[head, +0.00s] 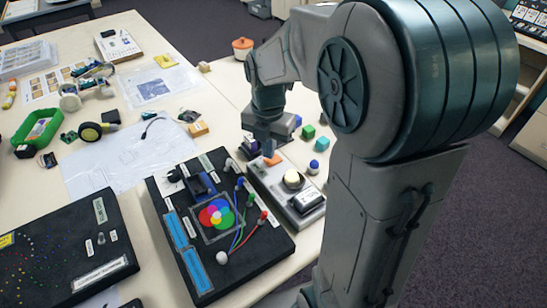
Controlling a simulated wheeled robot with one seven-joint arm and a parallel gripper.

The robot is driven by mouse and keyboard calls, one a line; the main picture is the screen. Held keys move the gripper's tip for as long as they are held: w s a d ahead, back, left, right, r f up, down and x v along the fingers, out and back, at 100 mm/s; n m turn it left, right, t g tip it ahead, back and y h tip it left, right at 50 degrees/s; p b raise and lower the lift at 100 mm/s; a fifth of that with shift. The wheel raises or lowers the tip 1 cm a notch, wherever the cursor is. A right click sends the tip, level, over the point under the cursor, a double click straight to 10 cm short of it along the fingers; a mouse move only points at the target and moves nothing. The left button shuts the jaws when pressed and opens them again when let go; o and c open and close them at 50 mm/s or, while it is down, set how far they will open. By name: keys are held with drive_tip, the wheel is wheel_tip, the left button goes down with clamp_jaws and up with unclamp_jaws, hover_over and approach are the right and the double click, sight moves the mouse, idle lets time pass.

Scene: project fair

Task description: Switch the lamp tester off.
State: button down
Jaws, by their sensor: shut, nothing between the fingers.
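The lamp tester appears to be the long grey box (265,187) on the table, left of my arm's column. The gripper partly hides the far end of the box, and the switch's position is too small to read.
A black board with coloured discs and wires (270,243) lies close left of the box. Small coloured blocks, including a green one (308,131), and a blue-and-white ball piece (314,167) stand to its right. Another black panel (60,250) lies at front left.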

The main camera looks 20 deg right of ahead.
sight(270, 163)
drive_tip(key=shift+f+b, duration=0.55)
drive_tip(key=shift+f, duration=0.25)
drive_tip(key=shift+r, duration=0.1)
drive_tip(key=shift+r+p, duration=2.9)
drive_tip(key=shift+r, duration=0.6)
drive_tip(key=s+r+m+t, duration=0.1)
drive_tip(key=s+m, duration=0.6)
drive_tip(key=m, duration=0.6)
drive_tip(key=s+r+m+t, duration=0.1)
drive_tip(key=s+m, duration=0.6)
drive_tip(key=m, duration=0.7)
drive_tip(key=shift+s+m+t, duration=0.15)
drive_tip(key=shift+m+t, duration=0.15)
drive_tip(key=shift+t, duration=0.2)
